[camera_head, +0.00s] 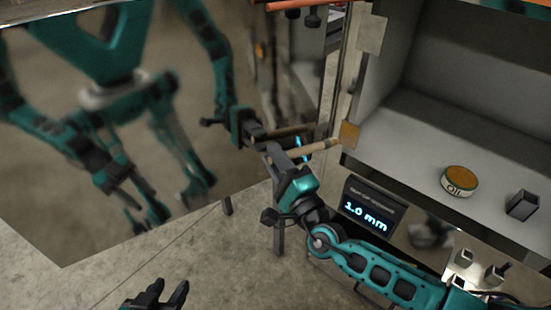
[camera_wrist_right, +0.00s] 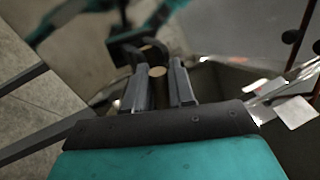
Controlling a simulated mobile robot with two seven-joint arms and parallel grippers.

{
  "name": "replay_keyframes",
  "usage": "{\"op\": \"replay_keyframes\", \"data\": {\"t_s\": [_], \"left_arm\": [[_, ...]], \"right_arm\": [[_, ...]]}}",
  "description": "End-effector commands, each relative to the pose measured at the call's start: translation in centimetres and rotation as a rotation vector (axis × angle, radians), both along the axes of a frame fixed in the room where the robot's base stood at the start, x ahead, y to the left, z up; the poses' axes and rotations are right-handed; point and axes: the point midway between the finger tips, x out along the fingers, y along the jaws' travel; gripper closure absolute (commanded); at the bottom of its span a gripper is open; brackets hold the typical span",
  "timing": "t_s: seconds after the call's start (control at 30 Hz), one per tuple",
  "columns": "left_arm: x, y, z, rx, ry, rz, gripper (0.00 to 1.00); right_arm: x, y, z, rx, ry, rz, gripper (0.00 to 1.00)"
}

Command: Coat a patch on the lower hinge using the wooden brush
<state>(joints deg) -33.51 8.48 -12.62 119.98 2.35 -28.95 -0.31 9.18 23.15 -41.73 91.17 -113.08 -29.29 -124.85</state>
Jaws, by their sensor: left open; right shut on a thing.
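My right gripper (camera_head: 286,156) is shut on the wooden brush (camera_head: 318,148), which points right toward the trailer's door post. The brush's round end shows between the fingers in the right wrist view (camera_wrist_right: 157,72). The brush tip is at the lower left edge of the lower hinge (camera_head: 349,134), a small plate that looks orange-brown. I cannot tell if they touch. A paler upper hinge plate (camera_head: 371,34) sits higher on the post. A round tin marked "Oil" (camera_head: 459,183) stands on the trailer floor. My left gripper (camera_head: 165,293) is open and empty at the bottom.
A display reading 1.0 mm (camera_head: 369,211) is below the trailer's edge. A small dark open box (camera_head: 522,205) stands right of the tin. A large mirror-like panel (camera_head: 100,150) at left reflects me. Bare concrete floor (camera_head: 60,285) lies at lower left.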

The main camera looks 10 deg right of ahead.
Motion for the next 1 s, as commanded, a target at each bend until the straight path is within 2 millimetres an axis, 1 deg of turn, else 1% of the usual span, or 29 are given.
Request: {"op": "replay_keyframes", "data": {"t_s": [0.3, 1.0], "left_arm": [[-0.1, 0.0, -0.6, 0.002, 0.008, 0.000, 0.57], [-0.1, 0.0, -0.8, 0.001, 0.003, 0.000, 0.57]], "right_arm": [[0.3, -0.4, 0.0, 0.000, 0.000, 0.000, 1.00], [1.1, -1.4, 0.0, 0.000, 0.000, 0.000, 1.00]]}}
